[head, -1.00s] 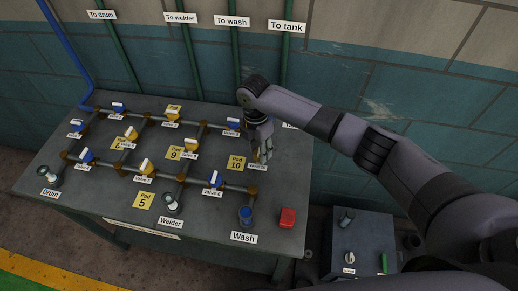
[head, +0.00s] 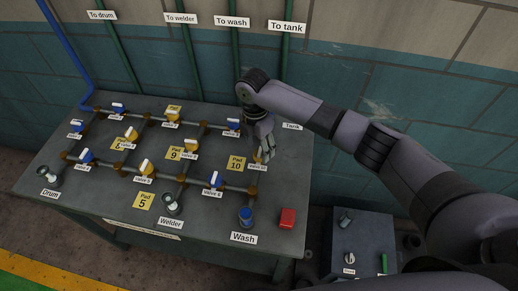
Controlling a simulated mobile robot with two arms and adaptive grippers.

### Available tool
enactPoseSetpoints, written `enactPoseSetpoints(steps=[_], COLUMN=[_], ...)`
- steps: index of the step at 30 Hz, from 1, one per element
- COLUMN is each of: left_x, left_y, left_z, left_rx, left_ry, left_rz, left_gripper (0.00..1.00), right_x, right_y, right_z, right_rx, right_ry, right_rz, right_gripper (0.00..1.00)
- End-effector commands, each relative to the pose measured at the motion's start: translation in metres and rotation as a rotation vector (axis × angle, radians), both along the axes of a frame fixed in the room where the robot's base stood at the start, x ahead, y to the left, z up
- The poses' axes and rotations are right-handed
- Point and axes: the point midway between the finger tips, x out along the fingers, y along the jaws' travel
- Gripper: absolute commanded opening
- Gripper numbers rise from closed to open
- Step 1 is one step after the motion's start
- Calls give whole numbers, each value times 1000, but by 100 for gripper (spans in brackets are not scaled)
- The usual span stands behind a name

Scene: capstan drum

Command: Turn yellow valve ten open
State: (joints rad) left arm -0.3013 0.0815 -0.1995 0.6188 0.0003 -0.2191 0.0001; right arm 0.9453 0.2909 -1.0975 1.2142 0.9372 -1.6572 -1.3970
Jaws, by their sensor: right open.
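Yellow valve ten (head: 257,157) is on the pipe at the right end of the bench, beside the yellow Pad 10 label (head: 236,163). Its handle is mostly hidden by my gripper. A white tag, too small to read surely, sits just below it. My right gripper (head: 265,153) points down over this valve, its fingers apart around or beside the handle; I cannot tell if they touch it. My left gripper is not in view.
Blue valves (head: 234,125) and (head: 214,180) stand nearby on the pipe grid. A red block (head: 287,218) and the blue Wash fitting (head: 246,216) are at the bench's front right. Green pipes (head: 285,60) run up the wall behind. A grey cabinet (head: 360,245) stands right of the bench.

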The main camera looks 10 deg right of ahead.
Motion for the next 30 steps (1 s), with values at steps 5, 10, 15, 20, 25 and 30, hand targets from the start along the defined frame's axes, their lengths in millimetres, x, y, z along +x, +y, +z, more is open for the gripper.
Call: enactPoseSetpoints(steps=[5,10,15,20,25,30], left_x=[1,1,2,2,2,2], left_y=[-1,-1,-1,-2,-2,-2], left_z=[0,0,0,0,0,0], left_rx=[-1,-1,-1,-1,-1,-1], left_ry=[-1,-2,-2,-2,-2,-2], left_rz=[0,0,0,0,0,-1], left_gripper=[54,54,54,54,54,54], right_x=[4,6,7,7,7,7], right_y=[2,4,4,5,5,5], right_z=[40,74,96,103,103,103], right_rx=[2,2,1,1,1,1], right_ry=[-5,-4,-2,-1,-1,-1], right_rz=[0,1,-1,-1,0,0], right_gripper=[54,54,54,54,54,54])
